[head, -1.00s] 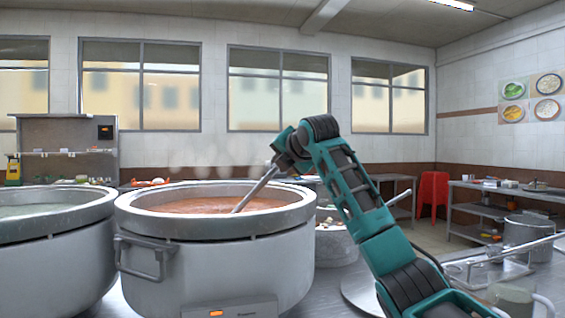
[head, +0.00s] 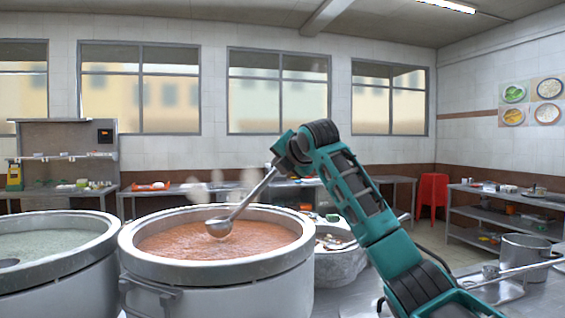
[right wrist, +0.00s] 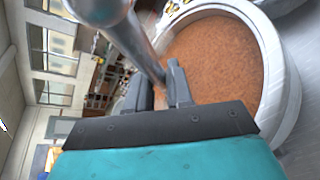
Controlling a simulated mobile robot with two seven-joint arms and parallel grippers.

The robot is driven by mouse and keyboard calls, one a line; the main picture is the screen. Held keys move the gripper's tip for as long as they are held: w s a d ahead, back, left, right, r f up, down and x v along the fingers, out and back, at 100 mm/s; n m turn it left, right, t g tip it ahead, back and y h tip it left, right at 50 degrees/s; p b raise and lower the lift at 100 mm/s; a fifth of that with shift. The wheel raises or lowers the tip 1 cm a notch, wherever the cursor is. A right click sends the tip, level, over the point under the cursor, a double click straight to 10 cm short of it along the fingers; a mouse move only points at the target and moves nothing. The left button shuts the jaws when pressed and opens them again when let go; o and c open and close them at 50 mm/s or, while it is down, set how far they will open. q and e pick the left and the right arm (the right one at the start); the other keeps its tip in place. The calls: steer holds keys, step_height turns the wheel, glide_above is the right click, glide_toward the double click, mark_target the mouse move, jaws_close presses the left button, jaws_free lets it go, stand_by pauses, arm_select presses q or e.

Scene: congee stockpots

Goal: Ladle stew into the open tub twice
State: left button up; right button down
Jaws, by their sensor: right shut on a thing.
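A large steel stockpot (head: 215,293) of orange-red stew (head: 170,243) stands in front of me; the stew fills much of the right wrist view (right wrist: 215,55). My right gripper (head: 277,168) is shut on the handle of a steel ladle (head: 245,200). The ladle slants down to the left, and its bowl (head: 219,227) is over the stew, apparently just above the surface. I cannot tell how full the bowl is. In the right wrist view the handle (right wrist: 145,50) passes the fingers (right wrist: 158,92). I cannot identify the open tub for certain. My left gripper is out of view.
A second pot (head: 60,275) with pale greenish congee stands close on the left. A grey container (head: 340,268) with food pieces stands behind the stew pot, right. A smaller steel pot (head: 526,258) stands far right. A red stool (head: 433,198) stands behind.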

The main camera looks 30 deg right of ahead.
step_height(320, 180, up, 4)
steer(key=p, duration=0.3)
steer(key=shift+r+p, duration=0.25)
steer(key=shift+p, duration=0.1)
steer(key=shift+r, duration=1.1)
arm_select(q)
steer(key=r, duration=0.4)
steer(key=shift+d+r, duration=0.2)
arm_select(e)
steer(key=shift+r, duration=0.1)
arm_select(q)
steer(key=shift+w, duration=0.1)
arm_select(e)
steer(key=shift+f+t+b, duration=0.2)
steer(key=shift+t+b, duration=0.1)
steer(key=shift+b, duration=0.25)
steer(key=shift+m+t+b, duration=0.4)
steer(key=shift+m+t, duration=0.1)
steer(key=shift+m, duration=0.1)
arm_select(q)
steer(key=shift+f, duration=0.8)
arm_select(e)
steer(key=shift+r, duration=0.2)
